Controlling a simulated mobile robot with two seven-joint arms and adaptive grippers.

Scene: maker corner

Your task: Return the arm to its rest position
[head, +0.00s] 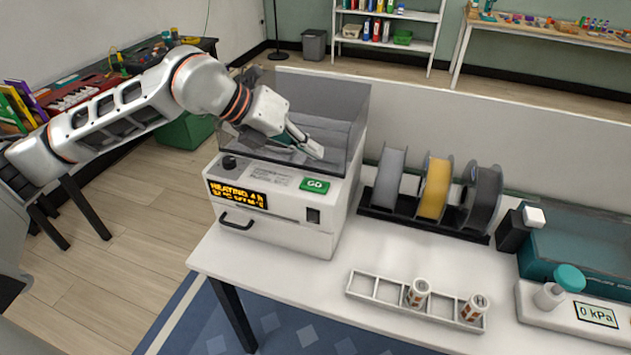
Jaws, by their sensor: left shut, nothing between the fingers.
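My left arm comes in from the left, and its left gripper (312,147) hangs over the top of a white bench machine with a grey transparent hood. The gripper is shut and holds nothing. The machine (272,232) has an orange lit display reading "HEATING" with partly unclear text (238,193), a green "GO" button (315,185) and a black front handle. I cannot tell whether the fingers touch the hood or the machine. My right gripper is not in view.
A rack with grey, yellow and dark spools (434,187) stands right of the machine. A white compartment tray (385,302) holds two small labelled cylinders. A pressure device reading "0 kPa" (597,315) sits far right. A cluttered bench stands behind my left arm.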

